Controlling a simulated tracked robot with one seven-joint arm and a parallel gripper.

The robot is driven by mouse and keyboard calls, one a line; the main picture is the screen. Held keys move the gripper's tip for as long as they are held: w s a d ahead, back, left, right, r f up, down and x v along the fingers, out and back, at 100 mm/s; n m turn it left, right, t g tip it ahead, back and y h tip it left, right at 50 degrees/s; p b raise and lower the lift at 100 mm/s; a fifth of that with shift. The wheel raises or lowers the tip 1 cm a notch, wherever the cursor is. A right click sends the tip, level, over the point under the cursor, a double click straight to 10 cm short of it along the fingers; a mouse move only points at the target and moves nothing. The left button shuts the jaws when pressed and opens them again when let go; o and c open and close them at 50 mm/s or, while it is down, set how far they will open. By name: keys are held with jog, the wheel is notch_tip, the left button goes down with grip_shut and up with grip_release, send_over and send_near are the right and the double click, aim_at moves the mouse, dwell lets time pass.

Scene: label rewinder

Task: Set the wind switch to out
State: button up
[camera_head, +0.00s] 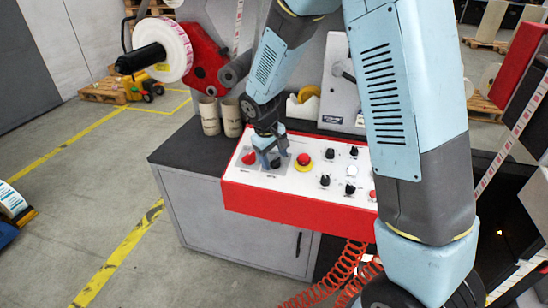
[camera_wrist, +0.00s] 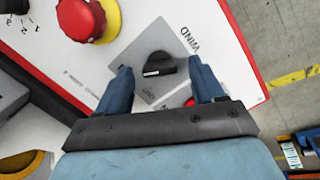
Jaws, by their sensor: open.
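The wind switch (camera_wrist: 158,64) is a black rotary knob on a grey square plate marked WIND, in the wrist view. A white mark shows on one end of its bar, toward the left in that view. Another small label on the plate is hard to read. My gripper (camera_wrist: 159,70) is open, with one blue finger on each side of the knob and a gap visible on both sides. In the head view my gripper (camera_head: 268,157) is down over the left part of the red and white control panel (camera_head: 300,205), and mostly hides the switch.
A red mushroom button on a yellow base (camera_head: 304,161) sits right of my gripper. A red control (camera_head: 249,157) is close on its left. Several black knobs are farther right.

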jog(key=shift+f, duration=0.3)
jog(key=shift+c, duration=0.3)
jog(key=c, duration=1)
jog(key=shift+n, duration=0.4)
jog(key=n, duration=0.5)
jog(key=shift+t, duration=0.3)
jog(key=n, duration=0.6)
jog(key=shift+s+t, duration=0.1)
jog(key=shift+t, duration=0.3)
